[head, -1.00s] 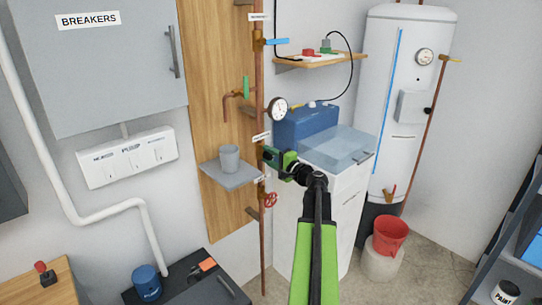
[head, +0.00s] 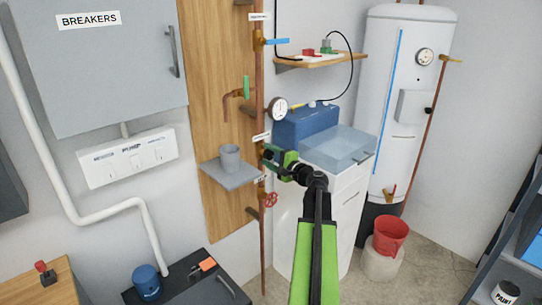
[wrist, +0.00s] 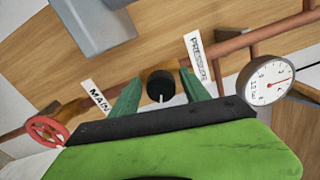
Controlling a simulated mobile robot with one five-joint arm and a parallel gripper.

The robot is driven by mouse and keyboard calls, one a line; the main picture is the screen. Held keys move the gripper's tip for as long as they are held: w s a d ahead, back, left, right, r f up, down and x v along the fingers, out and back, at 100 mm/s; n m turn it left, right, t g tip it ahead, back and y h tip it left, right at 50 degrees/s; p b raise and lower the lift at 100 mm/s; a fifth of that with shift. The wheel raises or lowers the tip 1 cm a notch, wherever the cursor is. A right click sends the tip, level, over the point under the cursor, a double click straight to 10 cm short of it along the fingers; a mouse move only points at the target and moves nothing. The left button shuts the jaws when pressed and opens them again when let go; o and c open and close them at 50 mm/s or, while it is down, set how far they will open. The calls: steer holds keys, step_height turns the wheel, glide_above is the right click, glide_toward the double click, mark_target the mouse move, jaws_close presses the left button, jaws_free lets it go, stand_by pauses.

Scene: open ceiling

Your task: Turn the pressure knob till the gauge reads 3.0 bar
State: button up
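The black pressure knob (wrist: 160,86) with a white mark sits on the copper pipe, beside the PRESSURE label (wrist: 197,57) in the wrist view. My gripper (wrist: 160,82) has its two green fingers on either side of the knob, with a narrow gap visible on both sides. In the head view the gauge (head: 278,108) is above my gripper (head: 267,156), and the knob is hidden by the gripper.
A red valve wheel (wrist: 47,132) is on the same pipe near the MAIN label (wrist: 98,96). A blue box (head: 305,127) and white cabinet (head: 345,185) are to the right.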

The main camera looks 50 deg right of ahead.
steer(key=s+a, duration=0.1)
steer(key=s, duration=1.6)
steer(key=shift+s, duration=0.2)
steer(key=shift+a, duration=0.1)
